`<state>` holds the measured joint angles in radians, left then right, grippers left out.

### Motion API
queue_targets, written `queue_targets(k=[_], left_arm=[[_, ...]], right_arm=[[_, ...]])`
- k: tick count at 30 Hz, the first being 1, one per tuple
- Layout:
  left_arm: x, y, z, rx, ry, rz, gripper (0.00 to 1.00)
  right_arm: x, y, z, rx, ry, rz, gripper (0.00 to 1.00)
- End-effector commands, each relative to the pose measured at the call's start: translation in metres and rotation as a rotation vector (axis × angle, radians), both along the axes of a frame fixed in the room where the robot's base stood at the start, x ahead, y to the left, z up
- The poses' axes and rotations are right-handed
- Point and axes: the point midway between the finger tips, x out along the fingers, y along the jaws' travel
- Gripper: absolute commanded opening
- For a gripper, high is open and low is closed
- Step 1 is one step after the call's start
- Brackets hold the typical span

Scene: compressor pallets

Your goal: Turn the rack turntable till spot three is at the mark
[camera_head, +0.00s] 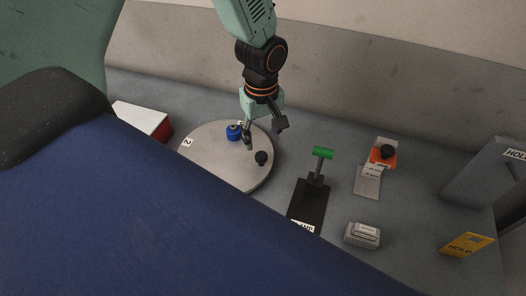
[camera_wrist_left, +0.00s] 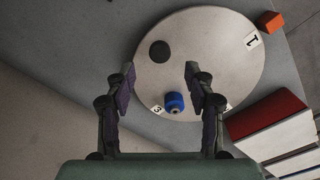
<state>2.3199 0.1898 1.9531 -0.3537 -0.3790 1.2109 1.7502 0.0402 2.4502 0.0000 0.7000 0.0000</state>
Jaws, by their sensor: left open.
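The rack turntable is a round light-grey disc (camera_head: 215,165) on the grey bench; it also shows in the left wrist view (camera_wrist_left: 210,60). A black knob (camera_head: 261,158) stands near its edge, also in the left wrist view (camera_wrist_left: 159,51). A blue cylindrical part (camera_head: 233,132) sits on the disc, close to label 3 in the wrist view (camera_wrist_left: 174,102). Labels 2 (camera_head: 187,142) and 1 (camera_wrist_left: 252,40) are at the rim. My left gripper (camera_head: 264,134) is open and empty over the disc, its fingertips (camera_wrist_left: 160,70) spread to either side of the knob's line.
A red and white box (camera_head: 144,121) stands left of the disc. To the right are a green-handled clamp (camera_head: 323,153), an orange device with a black knob (camera_head: 384,156), a small grey box (camera_head: 362,235), a yellow HOLD card (camera_head: 467,244) and a grey bin (camera_head: 487,170).

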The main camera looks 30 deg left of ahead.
Motion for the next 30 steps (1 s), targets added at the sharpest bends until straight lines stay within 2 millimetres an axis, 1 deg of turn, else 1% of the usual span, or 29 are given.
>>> queue_targets(k=[1, 6, 9, 12, 17, 24, 30], left_arm=[[-0.002, 0.001, -0.009, 0.0, 0.005, 0.0, 0.54], [-0.002, 0.002, -0.037, 0.0, 0.004, -0.001, 0.54], [-0.002, 0.002, -0.05, 0.0, 0.004, 0.0, 0.54], [-0.001, 0.002, -0.06, 0.0, 0.002, 0.0, 0.54], [-0.001, 0.002, -0.066, 0.001, 0.001, 0.0, 0.54], [0.0, 0.0, -0.067, 0.0, 0.0, 0.001, 0.54], [0.0, 0.0, -0.067, 0.0, 0.0, 0.001, 0.37]], right_arm=[[0.0, 0.0, 0.0, 0.0, 0.0, 0.0, 0.4], [0.0, 0.0, -0.001, 0.0, 0.0, 0.0, 0.4], [0.0, 0.0, -0.001, 0.0, 0.0, 0.0, 0.4], [0.0, 0.0, -0.001, 0.0, 0.0, 0.0, 0.4], [0.0, 0.0, -0.001, 0.0, 0.0, 0.0, 0.4], [0.0, 0.0, -0.001, 0.0, 0.0, 0.0, 0.4], [0.0, 0.0, -0.001, 0.0, 0.0, 0.0, 0.4]])
